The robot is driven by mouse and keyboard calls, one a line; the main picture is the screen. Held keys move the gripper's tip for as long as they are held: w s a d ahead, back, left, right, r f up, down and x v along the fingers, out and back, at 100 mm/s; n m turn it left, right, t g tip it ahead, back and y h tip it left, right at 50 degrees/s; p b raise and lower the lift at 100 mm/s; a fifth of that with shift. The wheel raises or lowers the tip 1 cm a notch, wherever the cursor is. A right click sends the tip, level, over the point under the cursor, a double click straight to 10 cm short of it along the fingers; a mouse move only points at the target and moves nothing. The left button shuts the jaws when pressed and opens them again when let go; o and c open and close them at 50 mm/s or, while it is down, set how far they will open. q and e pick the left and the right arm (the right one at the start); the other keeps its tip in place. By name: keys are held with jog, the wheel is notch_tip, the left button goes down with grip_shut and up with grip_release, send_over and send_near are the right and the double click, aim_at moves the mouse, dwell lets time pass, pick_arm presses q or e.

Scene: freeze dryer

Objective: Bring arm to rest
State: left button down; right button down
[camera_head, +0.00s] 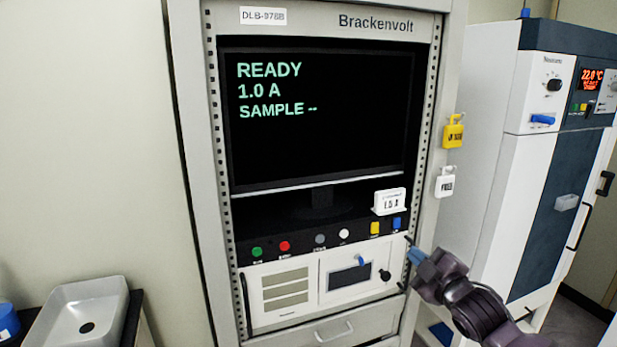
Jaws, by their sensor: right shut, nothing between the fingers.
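My right gripper (414,255) comes in from the lower right on a dark purple arm. Its blue-tipped fingers are shut and hold nothing. They are in front of the right edge of the rack (186,150), close to the button strip in this view. Whether they touch anything cannot be told. The rack's screen (318,140) reads READY, 1.0 A and SAMPLE --. My left gripper is not in view.
Coloured buttons sit below the screen, including a green one (257,252) and a yellow one (375,228). A yellow tag (453,133) and a white tag (445,184) hang on the rack's right post. A white cabinet (500,190) stands right, a sink (75,312) lower left.

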jog(key=s+d+f+m+g+h, duration=0.2)
jog(key=s+f+m, duration=0.5)
jog(key=s+f, duration=0.8)
jog(key=s+d+f+m+g+h, duration=0.2)
jog(key=s+f+m, duration=0.5)
jog(key=s+f, duration=0.8)
jog(key=shift+s+d+g+h, duration=0.25)
jog(key=shift+s+g+h, duration=0.65)
jog(key=shift+s+h, duration=0.15)
